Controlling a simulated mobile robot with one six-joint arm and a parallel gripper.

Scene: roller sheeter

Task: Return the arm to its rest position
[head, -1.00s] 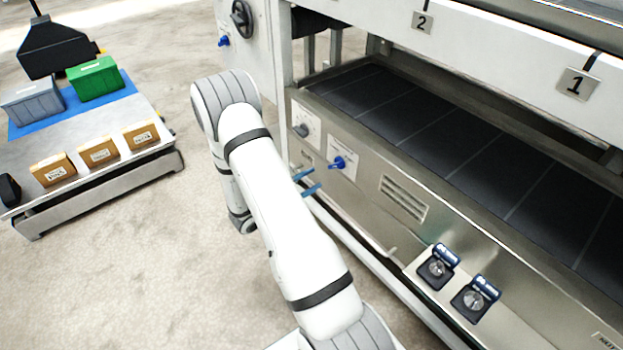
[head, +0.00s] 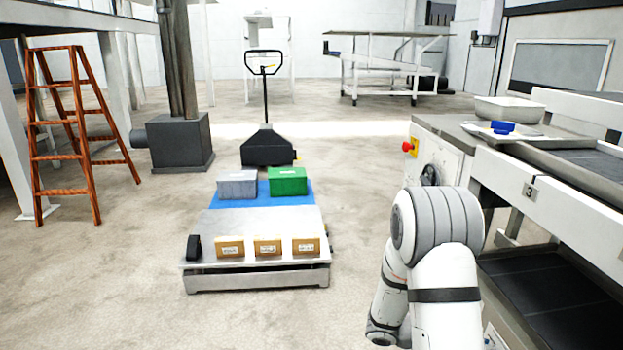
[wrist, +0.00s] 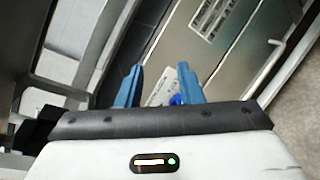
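My gripper (wrist: 161,76) shows in the wrist view as two blue fingers standing apart, with nothing held between them. Behind the gap I see part of a white plate and a blue knob (wrist: 176,99) on the machine's front. In the head view my white arm is at the lower right, bent beside the machine (head: 530,205); the gripper end is hidden or out of frame there.
The machine stands close on the right. A low cart (head: 262,279) carries several boxes, with a pallet jack (head: 266,148) behind it. A wooden ladder (head: 72,130) stands at the left. The floor around the cart is clear.

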